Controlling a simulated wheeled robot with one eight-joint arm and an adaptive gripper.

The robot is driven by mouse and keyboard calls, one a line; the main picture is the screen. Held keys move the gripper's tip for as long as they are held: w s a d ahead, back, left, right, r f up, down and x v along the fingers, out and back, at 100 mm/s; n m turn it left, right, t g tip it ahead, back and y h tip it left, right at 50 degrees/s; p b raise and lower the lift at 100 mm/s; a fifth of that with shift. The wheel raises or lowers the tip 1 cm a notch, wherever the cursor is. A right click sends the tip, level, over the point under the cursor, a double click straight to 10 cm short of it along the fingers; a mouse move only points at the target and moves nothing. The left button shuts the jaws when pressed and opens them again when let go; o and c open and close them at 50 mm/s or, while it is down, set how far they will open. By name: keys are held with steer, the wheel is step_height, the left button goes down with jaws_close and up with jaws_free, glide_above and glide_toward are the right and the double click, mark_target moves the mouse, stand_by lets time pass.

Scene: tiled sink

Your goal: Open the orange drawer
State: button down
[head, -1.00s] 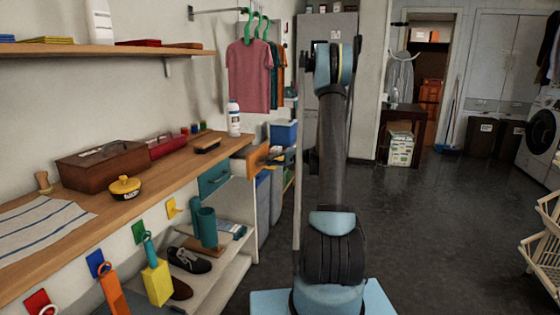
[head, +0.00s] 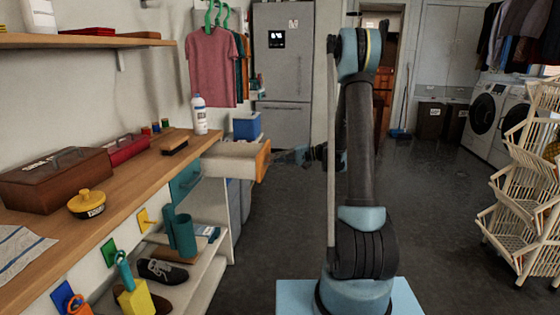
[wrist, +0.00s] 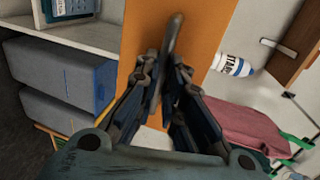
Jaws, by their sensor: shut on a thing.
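The orange drawer (head: 263,160) stands pulled out from under the end of the wooden counter, its pale side and open top showing behind the orange front. In the wrist view the orange front (wrist: 203,28) fills the middle, with a dark grey handle (wrist: 173,35) standing out from it. My gripper (head: 284,157) is at the front of the drawer, shut on the handle. In the wrist view its dark fingers (wrist: 172,85) close on both sides of the handle. The inside of the drawer is too small to make out.
A teal drawer (head: 186,180) sits shut below the counter (head: 130,188). A blue box (head: 247,126) is behind the orange drawer. The dark floor (head: 440,200) between is clear.

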steer(key=shift+s+d+f, duration=0.1)
steer(key=c, duration=1.7)
jaws_free()
steer(key=v, duration=1.2)
